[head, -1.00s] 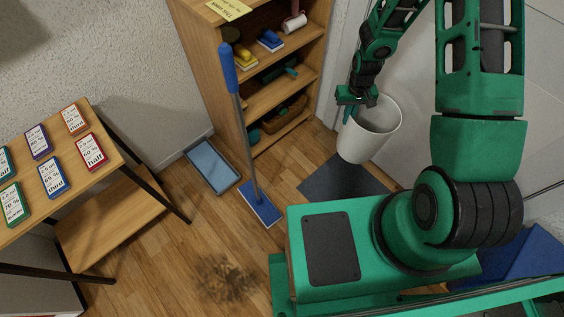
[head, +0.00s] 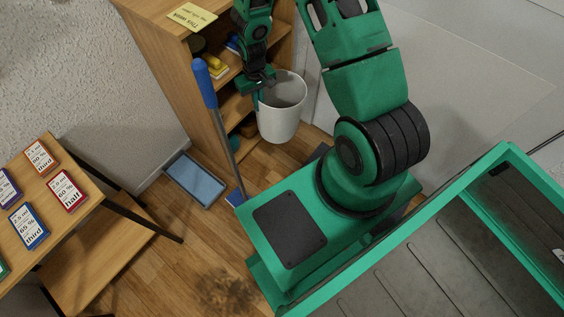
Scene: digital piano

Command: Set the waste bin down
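The white waste bin (head: 281,112) hangs upright or slightly tilted in front of the wooden shelf, near the middle top of the head view. My gripper (head: 258,88) is at the bin's left rim and appears shut on it, though the fingertips are partly hidden. The bin looks held above the floor. Its inside looks empty from here.
A wooden shelf (head: 170,62) stands behind the bin. A blue-handled mop (head: 207,85) leans beside it, with a blue tray (head: 194,180) on the floor. A table with cards (head: 68,191) is at left. A dark smudge (head: 225,292) marks the floor.

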